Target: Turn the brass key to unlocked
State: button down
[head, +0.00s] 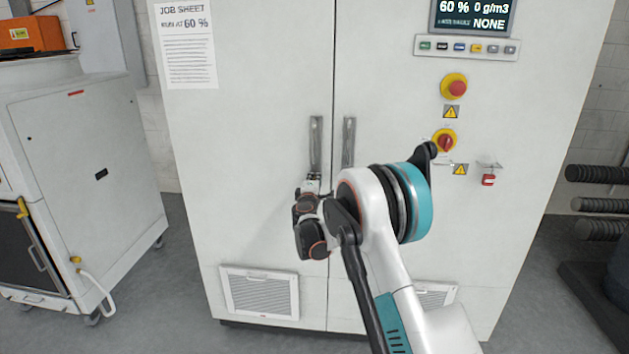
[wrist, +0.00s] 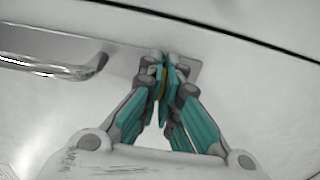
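The brass key (wrist: 163,78) shows in the wrist view as a thin orange-gold strip between my fingertips, in front of a grey plate on the white cabinet door. Most of it is covered by the teal fingers, so its turned angle cannot be read. My gripper (wrist: 162,72) is closed with a finger on each side of the key. In the head view my gripper (head: 313,182) is at the lower end of the left door handle (head: 316,145), and the key is hidden there.
The wrist view shows the bar handle (wrist: 60,68) at left and a door seam above. The cabinet (head: 270,90) has a right handle (head: 348,142), a red rotary switch (head: 445,141), an emergency stop (head: 456,87) and a red padlock (head: 488,180). A white machine (head: 90,170) stands left.

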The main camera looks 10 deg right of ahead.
dwell(0.4)
jog(key=c, duration=1.8)
grip_release()
jog(key=v, duration=1.2)
